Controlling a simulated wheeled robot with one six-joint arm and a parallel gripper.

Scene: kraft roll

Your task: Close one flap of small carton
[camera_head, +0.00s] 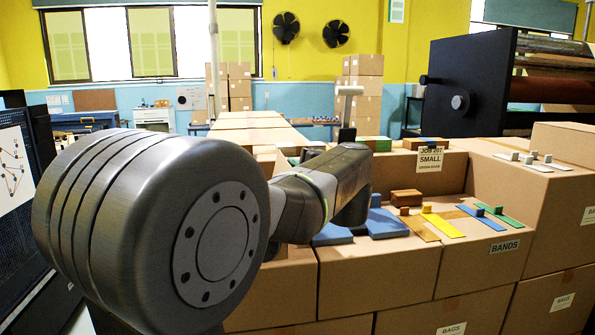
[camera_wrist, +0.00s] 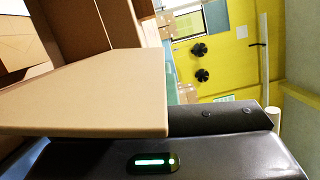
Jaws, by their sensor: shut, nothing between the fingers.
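A brown cardboard flap (camera_wrist: 90,95) stretches across the left and middle of the wrist view, close in front of my gripper (camera_wrist: 215,120). More open cardboard panels (camera_wrist: 85,30) stand behind it. My gripper is shut and empty; its dark body fills the bottom of the wrist view. I cannot tell whether it touches the flap. In the head view a label reading SMALL (camera_head: 430,159) is on a brown carton wall (camera_head: 395,172) beyond my arm. My arm hides the gripper's fingers and part of the cartons there.
Blue blocks (camera_head: 386,223) and coloured strips (camera_head: 467,221) lie on the carton tops at right, near a BANDS label (camera_head: 504,247). Small pale pieces (camera_head: 530,158) lie on another carton. A black roller machine (camera_head: 468,85) stands behind. Long cartons (camera_head: 250,136) extend away beyond my arm.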

